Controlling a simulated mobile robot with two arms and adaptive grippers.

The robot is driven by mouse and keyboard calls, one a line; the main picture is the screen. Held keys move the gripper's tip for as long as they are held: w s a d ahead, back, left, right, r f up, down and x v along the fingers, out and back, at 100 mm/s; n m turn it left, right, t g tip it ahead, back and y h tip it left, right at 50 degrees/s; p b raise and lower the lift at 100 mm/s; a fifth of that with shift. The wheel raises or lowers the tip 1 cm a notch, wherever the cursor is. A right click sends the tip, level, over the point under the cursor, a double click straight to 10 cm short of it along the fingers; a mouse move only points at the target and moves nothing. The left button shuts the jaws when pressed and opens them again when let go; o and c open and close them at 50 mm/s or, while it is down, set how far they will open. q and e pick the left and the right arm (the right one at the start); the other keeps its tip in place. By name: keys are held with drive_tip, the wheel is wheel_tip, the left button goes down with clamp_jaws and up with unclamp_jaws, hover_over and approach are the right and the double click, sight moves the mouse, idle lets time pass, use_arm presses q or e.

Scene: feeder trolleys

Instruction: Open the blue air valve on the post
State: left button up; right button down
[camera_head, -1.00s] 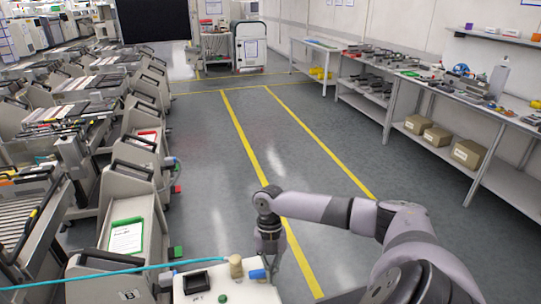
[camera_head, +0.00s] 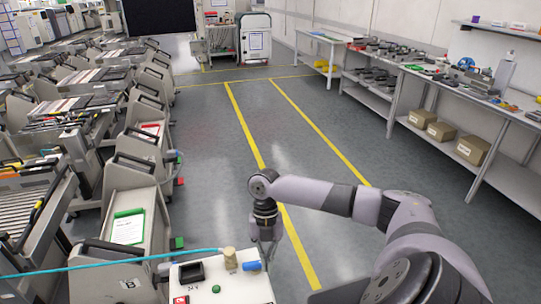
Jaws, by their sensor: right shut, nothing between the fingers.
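The white top of the post (camera_head: 232,285) is at the bottom centre of the head view. The blue valve handle (camera_head: 251,266) is at its right, beside a tan-brass fitting (camera_head: 229,258) with a light-blue hose running off to the left. My right gripper (camera_head: 268,254) points down just beyond and to the right of the blue handle. Its fingers are shut with nothing between them; their tips are partly hidden behind the post top. I cannot tell whether they touch the handle. My left gripper is not in view.
A black square part (camera_head: 191,272), a green button (camera_head: 216,289) and a red label share the post top. Feeder trolleys (camera_head: 130,195) line the left. A workbench with tools and boxes (camera_head: 470,150) stands at the right. The yellow-lined aisle between is clear.

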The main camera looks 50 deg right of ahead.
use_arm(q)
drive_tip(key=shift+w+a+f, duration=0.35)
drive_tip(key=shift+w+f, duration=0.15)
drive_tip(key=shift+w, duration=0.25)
use_arm(e)
drive_tip(key=v, duration=0.4)
drive_tip(key=shift+w+a+r, duration=0.2)
drive_tip(key=shift+w, duration=0.2)
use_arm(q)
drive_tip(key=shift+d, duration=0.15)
use_arm(e)
drive_tip(key=shift+s, duration=0.1)
